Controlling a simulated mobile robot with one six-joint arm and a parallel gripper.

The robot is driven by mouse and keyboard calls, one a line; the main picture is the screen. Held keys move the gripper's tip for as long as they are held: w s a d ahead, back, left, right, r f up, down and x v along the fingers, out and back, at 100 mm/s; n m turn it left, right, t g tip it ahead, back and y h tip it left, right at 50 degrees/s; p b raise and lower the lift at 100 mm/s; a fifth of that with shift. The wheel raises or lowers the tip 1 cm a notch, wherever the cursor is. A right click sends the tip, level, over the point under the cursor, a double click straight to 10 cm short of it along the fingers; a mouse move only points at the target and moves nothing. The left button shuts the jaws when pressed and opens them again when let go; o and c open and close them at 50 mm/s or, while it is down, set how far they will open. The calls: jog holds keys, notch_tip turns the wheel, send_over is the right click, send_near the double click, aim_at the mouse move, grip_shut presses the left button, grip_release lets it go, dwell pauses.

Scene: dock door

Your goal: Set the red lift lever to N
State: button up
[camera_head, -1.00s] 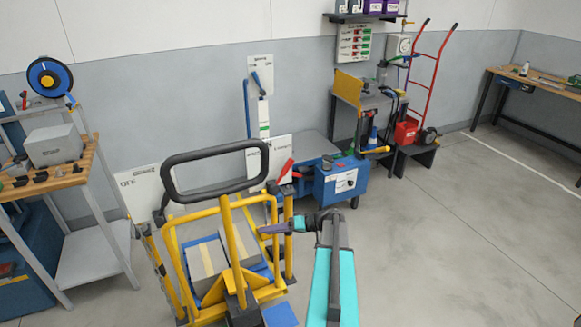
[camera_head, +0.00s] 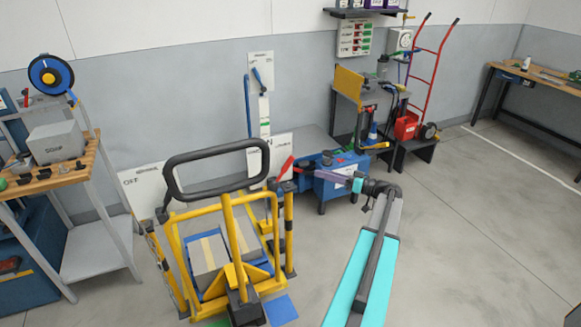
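The red lever (camera_head: 286,168) stands tilted in front of a white panel (camera_head: 281,147) with dark lettering, right of the yellow cart's handle. Its upper end leans to the right. The lettering is too small to read surely.
The yellow cart (camera_head: 178,245) with a black looped handle (camera_head: 215,150) stands left of my arm, carrying grey boxes. The blue box (camera_head: 340,183) is behind my gripper. A shelf rack (camera_head: 95,240) stands at the left. The floor to the right is clear.

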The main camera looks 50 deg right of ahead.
aim_at(283, 171)
jog(key=p+x, duration=0.5)
jog(key=x, duration=0.8)
jog(key=shift+w+a, duration=0.15)
jog(key=shift+w, duration=0.25)
grip_shut()
jog(key=shift+a, duration=0.15)
